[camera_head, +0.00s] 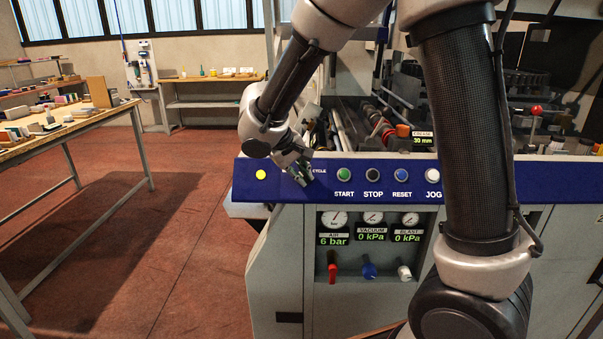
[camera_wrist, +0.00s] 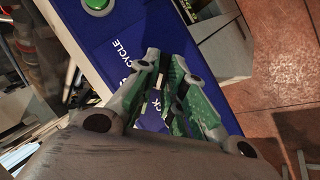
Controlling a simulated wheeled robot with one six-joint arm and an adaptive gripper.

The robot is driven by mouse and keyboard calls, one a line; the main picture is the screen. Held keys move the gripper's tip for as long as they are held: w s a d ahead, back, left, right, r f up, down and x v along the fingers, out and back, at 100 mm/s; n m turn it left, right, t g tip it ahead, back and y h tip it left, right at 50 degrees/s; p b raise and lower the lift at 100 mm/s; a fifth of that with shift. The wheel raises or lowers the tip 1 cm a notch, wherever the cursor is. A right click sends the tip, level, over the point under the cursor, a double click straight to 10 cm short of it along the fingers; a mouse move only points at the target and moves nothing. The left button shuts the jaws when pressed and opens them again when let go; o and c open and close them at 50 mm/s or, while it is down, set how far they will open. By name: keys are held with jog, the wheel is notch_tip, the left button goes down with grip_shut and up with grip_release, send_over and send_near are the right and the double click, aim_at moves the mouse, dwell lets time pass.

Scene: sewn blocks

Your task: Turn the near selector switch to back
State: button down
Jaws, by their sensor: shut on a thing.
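The blue control panel (camera_head: 450,168) runs across the front of the machine. My gripper (camera_head: 302,172) is at its left part, between the yellow lamp (camera_head: 261,175) and the green START button (camera_head: 344,175). The fingers cover the near selector switch in the head view. In the wrist view my gripper (camera_wrist: 166,68) points at the panel beside the word CYCLE, its green-padded fingers closed on the switch. Only a dark sliver shows between the tips, so the switch's angle cannot be told. Part of a label ending in CK shows between the fingers.
STOP (camera_head: 373,175), RESET (camera_head: 402,174) and JOG (camera_head: 433,175) buttons sit to the right. Below are gauges and a red valve handle (camera_head: 332,271). A cluttered workbench (camera_head: 75,128) stands at the left. The red floor between is clear.

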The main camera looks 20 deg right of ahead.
jog(key=shift+a+n+h, duration=0.1)
jog(key=shift+n+h, duration=0.2)
jog(key=shift+n, duration=0.2)
dwell(0.3)
jog(key=c, duration=1.5)
grip_release()
jog(key=v, duration=1.2)
jog(key=shift+f, duration=0.15)
jog(key=shift+s+n, duration=0.1)
jog(key=shift+n, duration=0.2)
